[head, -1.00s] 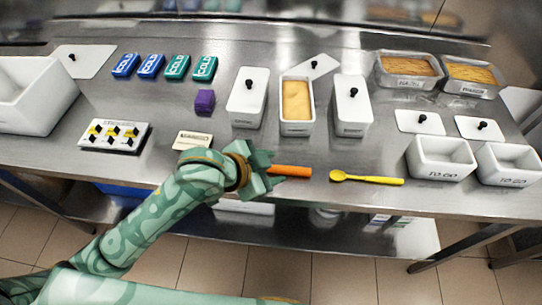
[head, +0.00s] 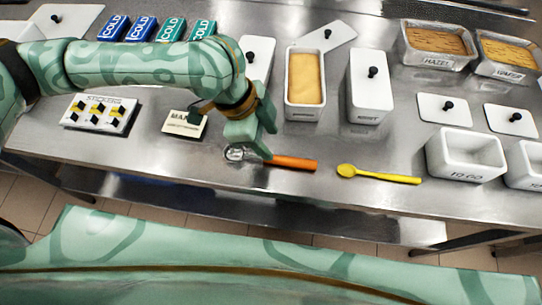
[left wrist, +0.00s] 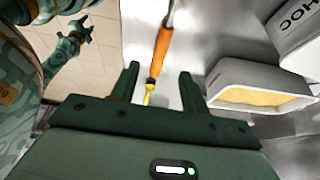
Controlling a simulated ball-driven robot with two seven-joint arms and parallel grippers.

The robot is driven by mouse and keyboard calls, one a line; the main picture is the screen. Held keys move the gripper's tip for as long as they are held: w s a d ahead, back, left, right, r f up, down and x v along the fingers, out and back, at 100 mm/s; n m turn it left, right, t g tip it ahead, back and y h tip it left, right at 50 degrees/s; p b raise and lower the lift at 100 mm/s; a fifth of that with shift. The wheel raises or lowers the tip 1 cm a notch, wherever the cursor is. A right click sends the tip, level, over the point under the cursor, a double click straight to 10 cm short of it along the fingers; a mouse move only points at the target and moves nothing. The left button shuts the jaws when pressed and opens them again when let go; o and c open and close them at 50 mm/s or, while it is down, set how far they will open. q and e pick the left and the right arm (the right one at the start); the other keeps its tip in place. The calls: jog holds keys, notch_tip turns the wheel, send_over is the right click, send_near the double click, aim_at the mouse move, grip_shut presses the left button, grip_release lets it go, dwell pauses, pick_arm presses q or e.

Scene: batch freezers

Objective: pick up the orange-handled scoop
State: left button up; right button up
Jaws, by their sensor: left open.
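The orange-handled scoop (head: 292,163) lies near the table's front edge in the head view, its metal head (head: 236,154) to the left. My left gripper (head: 268,146) is over the scoop, around where handle and head join, and hides part of it. In the left wrist view the open fingers (left wrist: 158,72) point toward the orange handle (left wrist: 163,48), which shows between and beyond the tips. The handle does not look gripped. A green gripper, apparently my right one (left wrist: 72,40), shows small at the left of the left wrist view; its jaws are unclear.
A yellow spoon (head: 380,175) lies right of the scoop. Behind stand an open tub with yellow contents (head: 290,108) and a lidded tub (head: 368,95). A small sign (head: 185,124) and sticker tray (head: 98,113) stand left. White to-go tubs (head: 466,156) stand right.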

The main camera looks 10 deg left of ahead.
aim_at(283, 158)
pick_arm(q)
jog(key=x, duration=0.3)
jog(key=shift+b, duration=0.4)
jog(key=b+x, duration=0.2)
jog(key=x, duration=0.2)
jog(key=shift+d+f+b, duration=0.15)
jog(key=shift+f+b, duration=0.15)
jog(key=shift+f, duration=0.05)
jog(key=shift+w+d+f, duration=0.15)
jog(key=shift+f, duration=0.15)
jog(key=shift+r, duration=0.15)
grip_shut()
